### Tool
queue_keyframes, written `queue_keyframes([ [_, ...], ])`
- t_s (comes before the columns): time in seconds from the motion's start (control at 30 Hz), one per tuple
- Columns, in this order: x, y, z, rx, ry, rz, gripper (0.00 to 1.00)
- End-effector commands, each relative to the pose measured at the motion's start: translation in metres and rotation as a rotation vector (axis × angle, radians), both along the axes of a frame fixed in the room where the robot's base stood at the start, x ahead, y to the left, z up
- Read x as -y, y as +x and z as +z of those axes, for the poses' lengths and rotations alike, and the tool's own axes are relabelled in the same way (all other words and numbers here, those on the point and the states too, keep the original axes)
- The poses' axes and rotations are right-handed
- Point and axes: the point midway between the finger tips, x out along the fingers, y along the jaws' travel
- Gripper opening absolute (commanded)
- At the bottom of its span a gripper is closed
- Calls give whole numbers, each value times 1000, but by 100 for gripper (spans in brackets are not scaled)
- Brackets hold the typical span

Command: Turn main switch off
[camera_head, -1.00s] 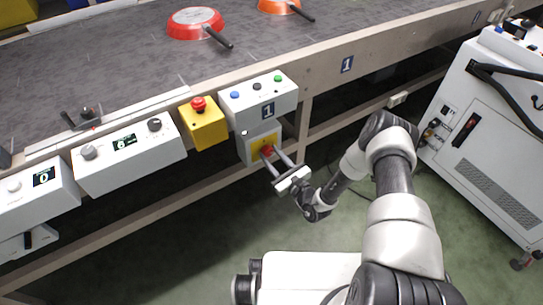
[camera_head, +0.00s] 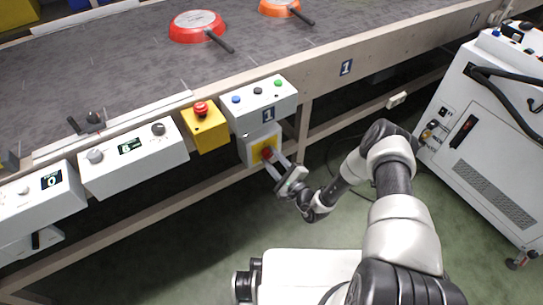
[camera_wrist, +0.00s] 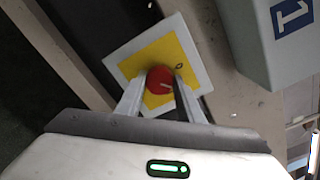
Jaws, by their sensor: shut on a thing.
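The main switch is a red rotary knob (camera_wrist: 159,81) on a yellow plate (camera_wrist: 183,58), set in a white box (camera_head: 249,153) under the button panel. In the wrist view the knob sits between the two fingertips of my gripper (camera_wrist: 158,84), which is shut on it from both sides. A pale line on the knob points toward the right, near a "0" mark on the yellow plate. In the head view my gripper (camera_head: 270,157) reaches the switch from the lower right, and its fingers hide part of the knob.
A white panel with blue, black and green buttons (camera_head: 258,101) sits just above the switch. A yellow box (camera_head: 207,132) with a red emergency button stands to its left. Red (camera_head: 196,25) and orange (camera_head: 277,7) pans lie on the belt. A white cabinet (camera_head: 490,145) stands right.

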Motion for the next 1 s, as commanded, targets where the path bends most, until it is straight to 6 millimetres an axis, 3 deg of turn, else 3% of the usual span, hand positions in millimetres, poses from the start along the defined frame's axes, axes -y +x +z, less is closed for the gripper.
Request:
queue_keyframes([
  [0.6,1,-1,0,313,-467,-1,11],
  [1.0,1,-1,-1,428,-638,-1,11],
])
